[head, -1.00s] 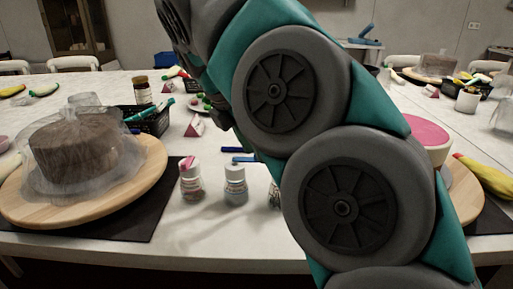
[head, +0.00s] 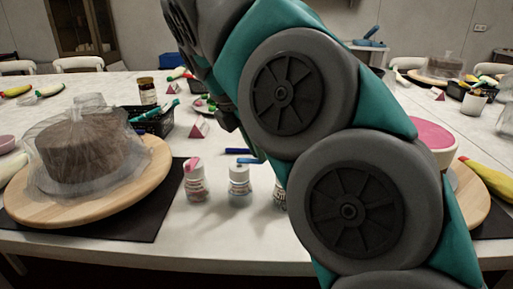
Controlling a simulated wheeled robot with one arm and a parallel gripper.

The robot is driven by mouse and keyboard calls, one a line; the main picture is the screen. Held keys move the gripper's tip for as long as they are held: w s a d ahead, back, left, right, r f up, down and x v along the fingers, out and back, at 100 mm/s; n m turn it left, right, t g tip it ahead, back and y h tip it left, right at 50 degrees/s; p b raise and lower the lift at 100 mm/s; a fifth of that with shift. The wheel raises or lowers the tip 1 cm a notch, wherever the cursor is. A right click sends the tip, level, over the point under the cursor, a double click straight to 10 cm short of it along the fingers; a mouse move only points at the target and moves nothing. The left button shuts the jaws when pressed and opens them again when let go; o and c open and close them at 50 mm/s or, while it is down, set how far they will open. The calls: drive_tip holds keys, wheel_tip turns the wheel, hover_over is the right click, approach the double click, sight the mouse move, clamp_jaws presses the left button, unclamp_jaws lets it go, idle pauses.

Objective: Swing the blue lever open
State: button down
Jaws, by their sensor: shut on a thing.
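A small bottle with a blue lever-like top (head: 249,160) stands on the white table, left of my arm. The blue piece juts to the right from the cap and looks roughly level. Beside it on the left is a similar bottle with a pink top (head: 193,164). A third bottle (head: 280,195) is mostly hidden behind my arm. Another blue object (head: 369,42) sits on a far table at the back, too small to make out. My arm's big grey and teal links fill the middle. My gripper's fingers are not visible, and whatever is behind the arm is hidden.
A veiled brown cake sits on a wooden turntable (head: 125,193) over a dark mat at left. A black basket (head: 153,123), a jar (head: 147,91) and a blue marker (head: 238,150) lie behind. A pink-topped cake (head: 436,138) is at right. The table front near the bottles is clear.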

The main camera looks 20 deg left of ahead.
drive_tip(key=shift+w+d+n, duration=0.1)
drive_tip(key=shift+w+n, duration=0.25)
drive_tip(key=shift+n, duration=0.45)
drive_tip(key=shift+w+n+t+y, duration=0.2)
drive_tip(key=shift+n+t+y, duration=0.3)
drive_tip(key=shift+n, duration=0.4)
drive_tip(key=c, duration=0.9)
unclamp_jaws()
